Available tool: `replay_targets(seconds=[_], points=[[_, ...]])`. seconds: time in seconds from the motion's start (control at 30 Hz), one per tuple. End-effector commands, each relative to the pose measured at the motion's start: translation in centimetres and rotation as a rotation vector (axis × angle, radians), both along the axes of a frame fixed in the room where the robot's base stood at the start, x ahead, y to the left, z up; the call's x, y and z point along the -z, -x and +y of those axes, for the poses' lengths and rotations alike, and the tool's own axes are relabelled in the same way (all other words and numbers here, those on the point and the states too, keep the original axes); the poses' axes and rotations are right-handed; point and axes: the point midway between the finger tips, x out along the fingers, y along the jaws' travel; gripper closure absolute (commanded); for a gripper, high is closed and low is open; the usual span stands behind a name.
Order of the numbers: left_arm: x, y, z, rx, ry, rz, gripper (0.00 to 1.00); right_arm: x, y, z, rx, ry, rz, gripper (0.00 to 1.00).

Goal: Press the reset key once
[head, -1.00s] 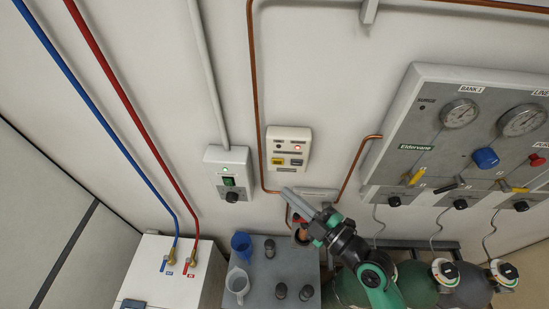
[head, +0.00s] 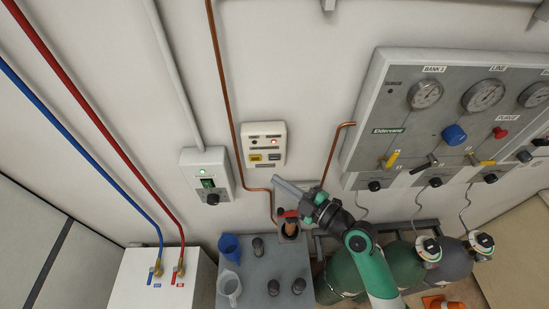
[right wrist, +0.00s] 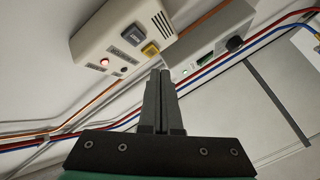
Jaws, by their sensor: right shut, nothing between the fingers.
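A cream wall box (head: 264,147) carries a yellow key (head: 256,158) and a grey key (head: 274,157) side by side, with a red lamp lit. In the right wrist view the box (right wrist: 97,40) shows its grey key (right wrist: 131,35) and yellow key (right wrist: 150,49); the key lettering is too small to read surely, so I cannot tell which is reset. My right gripper (head: 276,181) is shut and empty, its tips just below the box in the head view. In the right wrist view its fingers (right wrist: 160,72) end near the yellow key, seemingly apart from it. My left gripper is out of view.
A gauge panel (head: 375,110) and gas cylinders (head: 342,270) stand right. A grey bench (head: 250,290) with cups is below.

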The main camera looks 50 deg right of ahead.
Motion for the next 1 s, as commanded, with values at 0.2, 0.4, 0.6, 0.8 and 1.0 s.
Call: replay_targets(seconds=[0.2,0.4,0.6,0.8,1.0], points=[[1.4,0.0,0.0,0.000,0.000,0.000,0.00,0.4,-2.1,-2.0,0.001,0.001,-0.001,1.00],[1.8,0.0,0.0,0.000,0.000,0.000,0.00,0.1,-3.0,-2.8,0.000,0.001,0.000,1.00],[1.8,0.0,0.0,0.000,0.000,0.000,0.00,0.0,-3.0,-2.9,0.000,0.000,0.001,1.00],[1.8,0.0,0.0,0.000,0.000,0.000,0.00,0.0,-3.0,-2.8,-0.001,0.000,0.001,1.00],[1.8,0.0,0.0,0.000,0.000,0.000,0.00,0.0,-3.0,-2.8,-0.001,0.000,0.001,1.00]])
